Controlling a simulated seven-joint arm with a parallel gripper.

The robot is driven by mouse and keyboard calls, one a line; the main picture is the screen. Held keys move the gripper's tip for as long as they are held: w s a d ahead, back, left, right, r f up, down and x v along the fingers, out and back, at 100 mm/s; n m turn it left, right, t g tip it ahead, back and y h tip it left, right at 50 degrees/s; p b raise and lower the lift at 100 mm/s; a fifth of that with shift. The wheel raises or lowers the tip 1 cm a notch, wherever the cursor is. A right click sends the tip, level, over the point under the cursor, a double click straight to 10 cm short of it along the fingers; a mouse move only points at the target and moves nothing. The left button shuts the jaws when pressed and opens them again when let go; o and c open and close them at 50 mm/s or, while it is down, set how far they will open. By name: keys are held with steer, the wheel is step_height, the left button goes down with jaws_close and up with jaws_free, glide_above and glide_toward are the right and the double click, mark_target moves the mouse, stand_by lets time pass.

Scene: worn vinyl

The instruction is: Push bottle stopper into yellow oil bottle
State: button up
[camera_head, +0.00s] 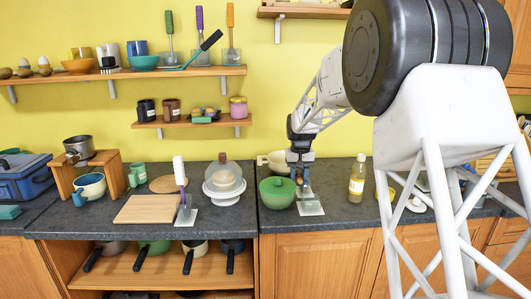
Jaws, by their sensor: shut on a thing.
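The yellow oil bottle (357,180) stands upright on the dark counter, right of my gripper. A small pale piece (361,157) shows at the top of its neck; it may be the stopper, but how deep it sits is too small to tell. My gripper (301,181) points down over the counter, left of the bottle and apart from it. It is shut on a small grey object that its fingers mostly hide. A clear grey stand on a white square base (311,208) is just below the fingers; whether the held object touches it cannot be told.
A cake stand with a glass dome (223,183) is further left. Small dishes (414,203) are right of the bottle. Counter between gripper and bottle looks clear.

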steer(key=shift+d, duration=0.1)
steer(key=shift+d+n+t, duration=0.55)
steer(key=shift+n+t, duration=0.05)
steer(key=shift+t, duration=0.2)
steer(key=w+d+r+n+t+y, duration=0.3)
steer(key=d+r+t+y, duration=0.2)
steer(key=d, duration=0.8)
steer(key=w+d+r+n+t+y, duration=0.3)
steer(key=d+r+t+y, duration=0.2)
steer(key=d+r, duration=0.5)
steer(key=d+t, duration=0.2)
steer(key=d, duration=0.1)
steer(key=shift+t+y, duration=0.4)
steer(key=shift+s, duration=0.1)
glide_above(365, 156)
steer(key=shift+f, duration=3.05)
steer(key=shift+f, duration=1.7)
